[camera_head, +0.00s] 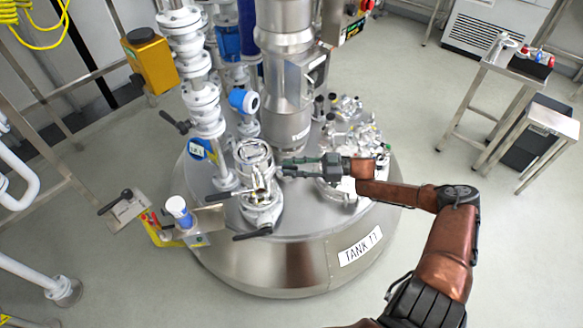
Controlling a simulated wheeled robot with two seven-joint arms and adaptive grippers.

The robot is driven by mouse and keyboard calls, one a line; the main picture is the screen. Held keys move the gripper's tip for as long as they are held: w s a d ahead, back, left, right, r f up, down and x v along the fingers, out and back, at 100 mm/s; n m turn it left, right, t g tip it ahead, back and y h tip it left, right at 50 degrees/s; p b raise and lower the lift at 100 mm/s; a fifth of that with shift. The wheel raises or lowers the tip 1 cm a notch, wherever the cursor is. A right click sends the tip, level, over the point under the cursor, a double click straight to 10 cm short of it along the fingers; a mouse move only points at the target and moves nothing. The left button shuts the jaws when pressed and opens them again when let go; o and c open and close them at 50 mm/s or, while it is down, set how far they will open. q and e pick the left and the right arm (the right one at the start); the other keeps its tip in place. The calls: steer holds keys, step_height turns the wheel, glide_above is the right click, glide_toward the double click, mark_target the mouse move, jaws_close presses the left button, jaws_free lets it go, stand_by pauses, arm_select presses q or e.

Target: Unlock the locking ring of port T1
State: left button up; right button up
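The round metal tank (265,268) stands in the middle and bears a label reading TANK T1 or similar (360,246). On the front of its lid is a port assembly (262,213) with a round top, a clamp-like ring and dark-tipped handles. I cannot make out its locking position or a port label. My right gripper (284,168) comes in from the right over the lid. Its fingers point left, look parted and empty, and their tips are close to the right side of the port's upper part. Contact cannot be told. My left gripper is not in view.
A thick steel column (287,95) and white piping (200,100) rise behind the port. Several small fittings (355,135) crowd the lid at right. A bracket with a white-and-blue cup (179,211) is at the left. Steel tables (540,118) stand back right, with clear floor between.

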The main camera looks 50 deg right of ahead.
steer(key=v, duration=1.2)
stand_by(0.5)
